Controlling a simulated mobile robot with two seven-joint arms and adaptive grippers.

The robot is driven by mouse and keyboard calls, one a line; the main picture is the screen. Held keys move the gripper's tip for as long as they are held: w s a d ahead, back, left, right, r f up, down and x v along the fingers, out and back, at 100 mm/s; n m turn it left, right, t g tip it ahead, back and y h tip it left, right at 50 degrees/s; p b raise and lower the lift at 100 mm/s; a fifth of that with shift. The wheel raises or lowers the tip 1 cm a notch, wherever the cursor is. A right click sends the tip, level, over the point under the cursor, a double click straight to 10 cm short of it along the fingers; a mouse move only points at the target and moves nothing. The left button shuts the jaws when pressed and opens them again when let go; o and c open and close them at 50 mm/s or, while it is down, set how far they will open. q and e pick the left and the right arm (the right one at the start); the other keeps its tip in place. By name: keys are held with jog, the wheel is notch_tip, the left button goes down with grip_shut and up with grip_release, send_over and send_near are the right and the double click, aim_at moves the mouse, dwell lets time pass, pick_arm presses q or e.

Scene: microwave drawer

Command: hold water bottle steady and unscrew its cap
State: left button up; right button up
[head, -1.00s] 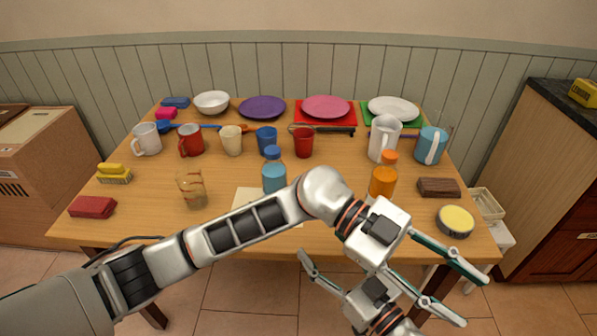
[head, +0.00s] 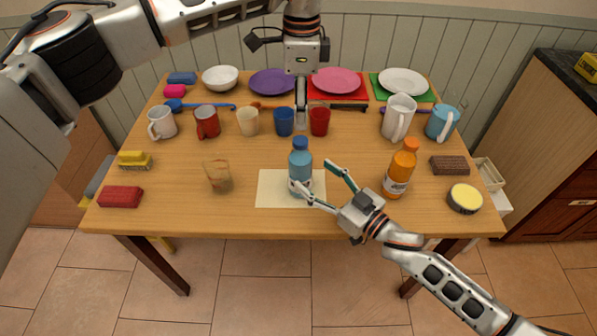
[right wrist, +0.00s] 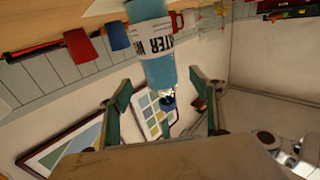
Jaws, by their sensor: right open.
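The blue water bottle (head: 300,170) stands upright on a pale mat (head: 270,190) near the table's front edge, with its darker blue cap (head: 300,143) on. It also shows in the right wrist view (right wrist: 155,40), upside down and just ahead of the fingers. My right gripper (head: 313,175) is open at the bottle, one fingertip overlapping its lower left and the other to its right. I cannot tell whether either finger touches it. My left gripper (head: 301,112) points down above and behind the cap, apart from it. Its fingers show edge-on, so its opening is unclear.
An orange bottle (head: 399,170) stands to the right, near my right arm. Behind the blue bottle are a blue cup (head: 284,122) and a red cup (head: 320,121). The front left of the table has free room.

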aim_at(300, 164)
jog(key=shift+x, duration=3.15)
